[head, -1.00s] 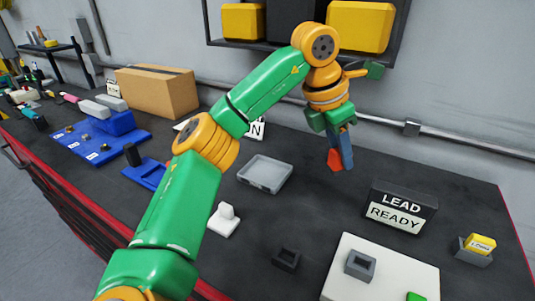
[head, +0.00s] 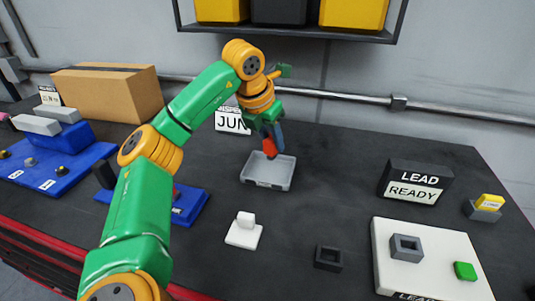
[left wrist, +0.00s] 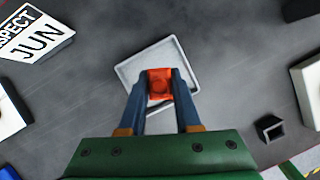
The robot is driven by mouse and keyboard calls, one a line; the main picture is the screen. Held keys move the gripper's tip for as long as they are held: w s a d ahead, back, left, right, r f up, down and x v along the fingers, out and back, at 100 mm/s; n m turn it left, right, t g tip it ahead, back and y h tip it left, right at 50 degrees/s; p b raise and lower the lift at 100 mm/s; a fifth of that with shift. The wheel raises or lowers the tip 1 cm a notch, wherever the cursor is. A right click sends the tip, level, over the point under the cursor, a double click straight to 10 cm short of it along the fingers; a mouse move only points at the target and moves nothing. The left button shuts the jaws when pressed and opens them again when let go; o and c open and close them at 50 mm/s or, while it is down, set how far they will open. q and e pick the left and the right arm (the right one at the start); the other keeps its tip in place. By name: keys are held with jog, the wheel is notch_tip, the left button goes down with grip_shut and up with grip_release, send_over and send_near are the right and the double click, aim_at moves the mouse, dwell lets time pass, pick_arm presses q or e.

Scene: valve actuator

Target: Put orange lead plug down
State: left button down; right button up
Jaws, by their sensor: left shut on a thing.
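The orange lead plug (head: 270,147) is held between the fingers of my left gripper (head: 271,136). In the left wrist view the plug (left wrist: 160,85) sits between the two blue fingertips (left wrist: 160,92), with its round-marked face showing. My left gripper is shut on it and points down over a shallow grey tray (head: 268,182), near the tray's back edge in the head view. The tray also shows beneath the plug in the left wrist view (left wrist: 128,71). I cannot tell whether the plug touches the tray floor. My right gripper is not in view.
A white block on a base (head: 244,231) and a dark square socket (head: 328,258) stand in front of the tray. A LEAD READY sign (head: 416,182) and a white board (head: 385,245) are at the right. A JUN sign (head: 229,121) stands behind. Bare table lies right of the tray.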

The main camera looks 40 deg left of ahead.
aim_at(269, 154)
pick_arm(q)
jog(key=f, duration=0.4)
jog(key=shift+s+a+f, duration=0.1)
jog(key=shift+a+f, duration=0.1)
jog(key=shift+a, duration=0.15)
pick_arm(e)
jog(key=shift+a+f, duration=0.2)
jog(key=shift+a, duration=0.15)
pick_arm(q)
jog(key=shift+f, duration=0.1)
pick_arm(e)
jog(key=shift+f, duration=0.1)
pick_arm(q)
jog(key=c, duration=0.6)
grip_release()
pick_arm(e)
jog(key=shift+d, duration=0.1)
